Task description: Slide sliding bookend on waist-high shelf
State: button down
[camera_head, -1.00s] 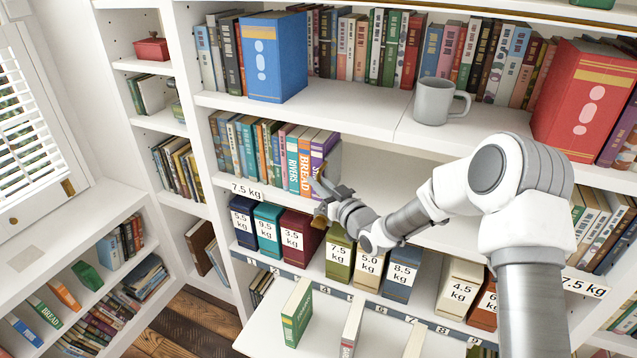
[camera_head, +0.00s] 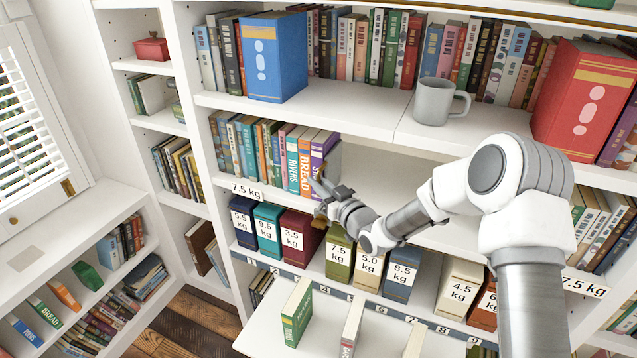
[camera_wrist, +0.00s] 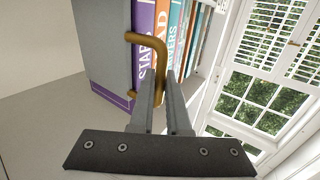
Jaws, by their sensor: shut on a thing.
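The sliding bookend (camera_head: 334,160) is a grey upright plate at the right end of the book row on the waist-high shelf (camera_head: 400,190). It stands against the purple book (camera_head: 319,150), and in the wrist view the bookend (camera_wrist: 100,45) fills the upper left. A bent brass handle (camera_wrist: 132,38) sticks out from the bookend's front. My gripper (camera_head: 322,188) is at the shelf's front, in front of the last books. In the wrist view my gripper (camera_wrist: 165,82) is shut on the handle, and its fingers partly hide the lower part of it.
The shelf right of the bookend is bare for a stretch. A grey mug (camera_head: 435,102) and a blue box-like book (camera_head: 272,58) stand on the shelf above. Weight-labelled blocks (camera_head: 340,252) line the shelf below. A green book (camera_head: 297,312) stands on the lowest surface.

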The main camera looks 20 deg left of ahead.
jog(key=s+d+b, duration=0.1)
jog(key=d+b, duration=0.3)
jog(key=d, duration=1)
jog(key=c, duration=1.2)
grip_release()
jog(key=shift+o, duration=0.2)
jog(key=b+v, duration=0.2)
jog(key=v, duration=1.5)
jog(key=shift+s, duration=0.25)
jog(key=shift+d, duration=0.15)
